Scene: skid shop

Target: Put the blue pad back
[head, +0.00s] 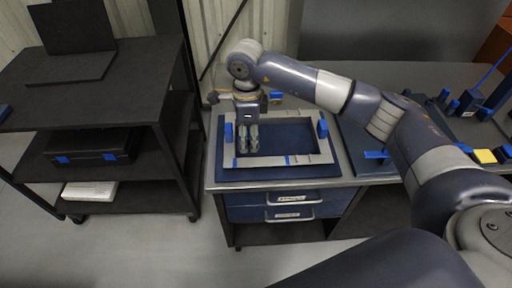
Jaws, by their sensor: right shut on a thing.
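My right gripper (249,150) points down over the left part of a pale grey rectangular frame (309,120) on the workbench. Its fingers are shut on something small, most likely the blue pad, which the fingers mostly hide. Small blue pads stand on the frame, one at the left side (228,132) and one at the right side (322,128). The frame lies on a dark blue mat (285,176), and the same dark blue shows inside its opening. I cannot tell whether the fingers touch that surface. My left gripper is out of view.
The bench has blue drawers (290,213) below. Right of the frame is another dark panel with a blue piece (376,154). Blue blocks and a yellow block (485,156) stand at the far right. A black shelf cart (150,85) with a laptop stands left, across a floor gap.

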